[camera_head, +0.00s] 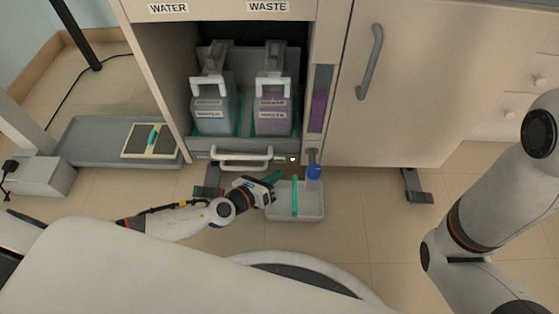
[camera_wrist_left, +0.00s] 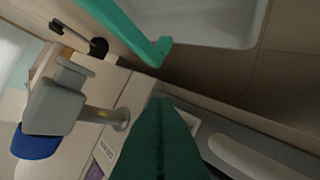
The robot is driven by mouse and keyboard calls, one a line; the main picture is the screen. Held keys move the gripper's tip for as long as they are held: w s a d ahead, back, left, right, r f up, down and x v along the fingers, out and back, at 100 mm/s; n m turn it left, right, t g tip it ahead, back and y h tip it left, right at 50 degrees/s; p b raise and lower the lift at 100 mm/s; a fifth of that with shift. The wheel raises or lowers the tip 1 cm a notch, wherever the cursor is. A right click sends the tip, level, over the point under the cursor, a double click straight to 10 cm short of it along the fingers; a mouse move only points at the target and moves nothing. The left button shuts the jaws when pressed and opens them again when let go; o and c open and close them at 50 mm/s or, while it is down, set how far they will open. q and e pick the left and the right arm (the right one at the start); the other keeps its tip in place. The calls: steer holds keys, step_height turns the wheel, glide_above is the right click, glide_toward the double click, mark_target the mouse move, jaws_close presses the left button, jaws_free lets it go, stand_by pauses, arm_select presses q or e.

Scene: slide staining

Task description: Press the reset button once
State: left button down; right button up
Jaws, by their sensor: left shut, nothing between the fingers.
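A small dark fitting with a pale, lit-looking face (camera_head: 292,159) sits on the front rail below the cabinet opening, between the white drawer handle and the tap. It may be the reset button, but it is too small for me to read any label. My left gripper (camera_head: 276,176) is shut and empty, just below and left of this fitting, with a gap between them. Its dark green fingers (camera_wrist_left: 158,135) fill the lower middle of the left wrist view, where I cannot make out the fitting. My right arm shows at the right, but its gripper is out of view.
A tap with a blue knob (camera_head: 313,172) hangs right of the fitting; the knob (camera_wrist_left: 35,144) also shows in the wrist view. A white tray (camera_head: 312,214) with a teal handle (camera_head: 295,197) stands below. The white drawer handle (camera_head: 241,155) is close left.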

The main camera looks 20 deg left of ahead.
mark_target(280, 161)
arm_select(q)
steer(key=shift+w+a, duration=0.2)
steer(key=shift+w, duration=0.6)
steer(key=shift+w, duration=0.1)
stand_by(1.4)
steer(key=shift+w+a, duration=0.1)
steer(key=shift+w, duration=0.2)
steer(key=shift+w+a+b, duration=0.1)
steer(key=shift+w+b, duration=0.2)
stand_by(0.5)
steer(key=shift+w+a+r, duration=0.2)
steer(key=shift+w+a, duration=0.1)
steer(key=shift+w, duration=0.1)
stand_by(0.4)
steer(key=shift+s, duration=0.1)
steer(key=shift+s+d+f, duration=0.15)
steer(key=shift+s+d, duration=0.2)
steer(key=shift+s, duration=0.35)
steer(key=shift+s+d+p, duration=0.1)
steer(key=shift+s+d, duration=0.15)
steer(key=shift+s, duration=0.6)
steer(key=shift+s+d+p, duration=0.15)
steer(key=shift+s+d, duration=0.1)
steer(key=shift+s, duration=0.6)
steer(key=shift+s+d+p, duration=0.1)
steer(key=shift+s+d, duration=0.15)
steer(key=shift+s, duration=0.6)
